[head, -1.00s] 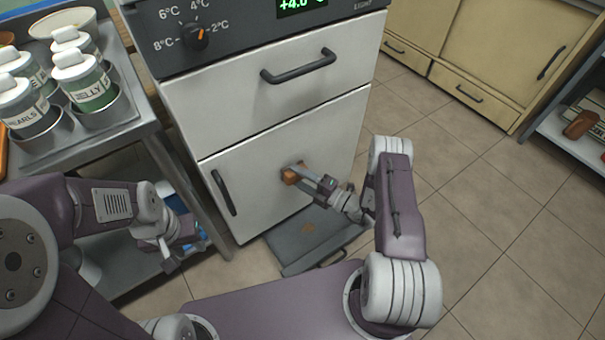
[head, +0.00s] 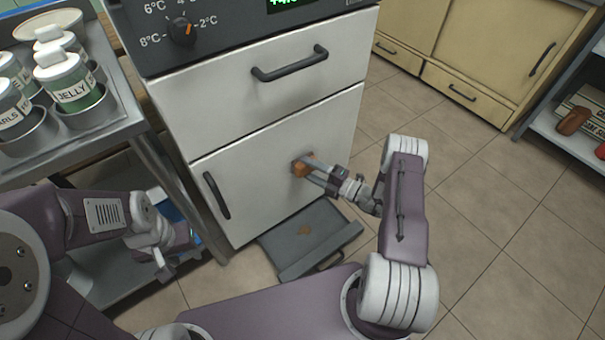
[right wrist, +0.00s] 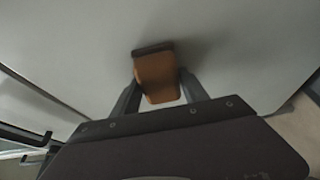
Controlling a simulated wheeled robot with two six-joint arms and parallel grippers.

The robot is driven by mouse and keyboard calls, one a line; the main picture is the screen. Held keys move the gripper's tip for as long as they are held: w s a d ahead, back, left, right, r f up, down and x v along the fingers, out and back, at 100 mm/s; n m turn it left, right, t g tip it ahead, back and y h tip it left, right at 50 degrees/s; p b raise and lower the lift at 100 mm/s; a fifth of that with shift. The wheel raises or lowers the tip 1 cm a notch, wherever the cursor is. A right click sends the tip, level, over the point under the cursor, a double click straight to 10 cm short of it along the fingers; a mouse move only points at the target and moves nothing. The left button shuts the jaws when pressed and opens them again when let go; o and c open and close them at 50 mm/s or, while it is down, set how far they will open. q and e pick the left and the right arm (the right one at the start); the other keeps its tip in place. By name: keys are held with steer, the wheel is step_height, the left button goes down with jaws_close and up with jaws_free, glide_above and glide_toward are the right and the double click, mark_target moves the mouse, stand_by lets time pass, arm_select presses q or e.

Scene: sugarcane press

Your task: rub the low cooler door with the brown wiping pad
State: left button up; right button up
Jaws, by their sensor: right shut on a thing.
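The low cooler door (head: 255,190) is the white lower panel of the cooler, closed, with a dark vertical handle (head: 216,195) at its left. My right gripper (head: 312,172) is shut on the brown wiping pad (head: 302,164) and holds it at the right half of the door. In the right wrist view the pad (right wrist: 155,75) sits between the two fingers, its dark far edge at or very near the white surface; contact is hard to confirm. My left gripper (head: 168,268) hangs low at the left, beside the cart, away from the door; its finger opening is too small to judge.
A grey drawer-like tray (head: 310,240) lies low in front of the cooler, under my right gripper. A metal cart (head: 120,135) with labelled jars stands close at the left. An upper drawer with a handle (head: 290,64) is above the door. Floor at the right is clear.

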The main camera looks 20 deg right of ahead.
steer(key=shift+w+d, duration=0.2)
steer(key=shift+d, duration=0.35)
steer(key=d, duration=0.1)
steer(key=w+d+b, duration=0.1)
steer(key=d, duration=0.1)
steer(key=shift+d+b, duration=0.15)
steer(key=shift+b, duration=0.15)
steer(key=shift+s, duration=0.1)
steer(key=s+d+p, duration=0.2)
steer(key=s, duration=0.3)
steer(key=shift+s, duration=0.35)
